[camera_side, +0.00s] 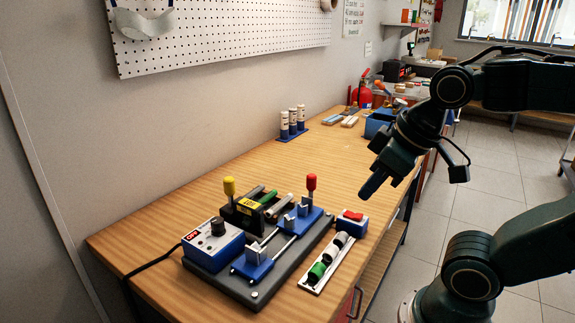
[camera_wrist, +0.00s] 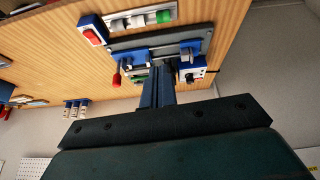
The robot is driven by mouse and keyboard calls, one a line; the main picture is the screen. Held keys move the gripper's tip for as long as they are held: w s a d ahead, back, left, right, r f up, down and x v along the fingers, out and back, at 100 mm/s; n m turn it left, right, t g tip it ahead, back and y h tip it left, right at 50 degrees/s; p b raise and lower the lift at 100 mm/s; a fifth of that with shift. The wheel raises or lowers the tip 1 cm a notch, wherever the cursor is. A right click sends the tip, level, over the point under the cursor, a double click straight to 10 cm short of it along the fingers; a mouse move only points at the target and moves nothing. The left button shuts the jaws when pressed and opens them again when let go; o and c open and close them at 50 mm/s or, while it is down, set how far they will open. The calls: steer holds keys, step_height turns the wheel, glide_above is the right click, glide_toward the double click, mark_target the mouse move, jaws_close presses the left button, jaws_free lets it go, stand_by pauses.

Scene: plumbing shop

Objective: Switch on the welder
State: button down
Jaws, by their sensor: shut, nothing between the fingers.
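The welder's grey base plate (camera_side: 257,296) lies on the bench with blue clamps (camera_side: 258,262), a yellow-knobbed lever (camera_side: 229,187) and a red-knobbed lever (camera_side: 311,182). A blue control box (camera_side: 213,247) with a black knob and a small red display sits at its left end; it also shows in the wrist view (camera_wrist: 192,75). A small blue box with a red rocker switch (camera_side: 352,216) stands at the right, also in the wrist view (camera_wrist: 92,34). My gripper (camera_side: 373,187) is shut and empty, above and right of the red switch, apart from everything. Its fingers (camera_wrist: 157,88) hide part of the welder in the wrist view.
A blue bin (camera_side: 378,124) and a red extinguisher (camera_side: 362,94) are farther back.

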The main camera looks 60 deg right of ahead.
steer(key=w+d+n+g, duration=0.1)
steer(key=w+d+n, duration=0.1)
steer(key=n+g, duration=0.5)
steer(key=n, duration=0.9)
glide_above(359, 216)
steer(key=w+a, duration=0.2)
step_height(359, 216, down, 3)
steer(key=shift+d+f+n+g, duration=0.2)
steer(key=shift+d+f+n, duration=0.1)
steer(key=shift+d, duration=0.3)
steer(key=shift+d+f+n+g, duration=0.2)
steer(key=shift+d+f+n, duration=0.1)
steer(key=shift+d, duration=0.25)
steer(key=f, duration=0.4)
steer(key=s+f, duration=0.1)
steer(key=f, duration=0.8)
steer(key=shift+s+f, duration=0.35)
steer(key=shift+f, duration=0.05)
